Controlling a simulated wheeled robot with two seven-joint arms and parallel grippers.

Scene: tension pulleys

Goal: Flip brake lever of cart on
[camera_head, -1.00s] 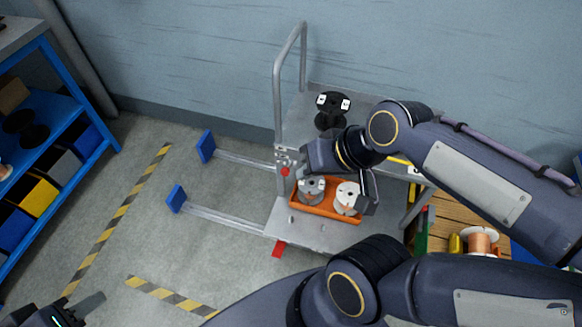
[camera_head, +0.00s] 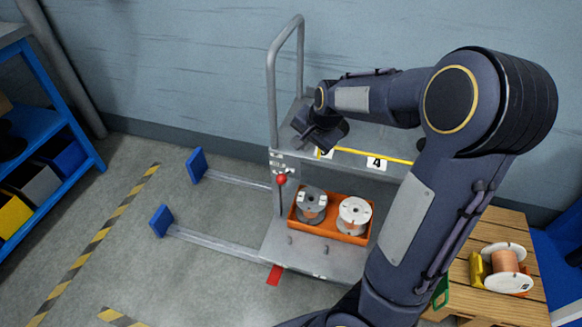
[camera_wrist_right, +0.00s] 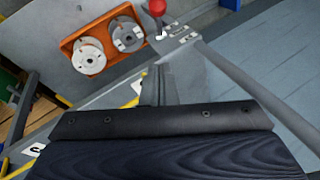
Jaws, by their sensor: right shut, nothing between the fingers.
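The cart (camera_head: 335,262) stands against the wall with its tall grey handle (camera_head: 271,95) at its left. The brake lever's red knob (camera_head: 281,179) is at the cart's left end, at the handle's foot, above a thin stem. The knob also shows at the top of the right wrist view (camera_wrist_right: 156,7). My right gripper (camera_head: 301,138) is above the knob and slightly to its right, near the upper shelf and apart from the knob. Its fingers (camera_wrist_right: 160,88) are shut and empty. My left gripper is not in view.
An orange tray (camera_head: 331,228) with two spools sits on the lower deck. Two rails with blue end plates (camera_head: 161,221) extend left on the floor. A wooden table (camera_head: 520,255) with a copper spool is at right. Blue shelving (camera_head: 40,110) stands at left.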

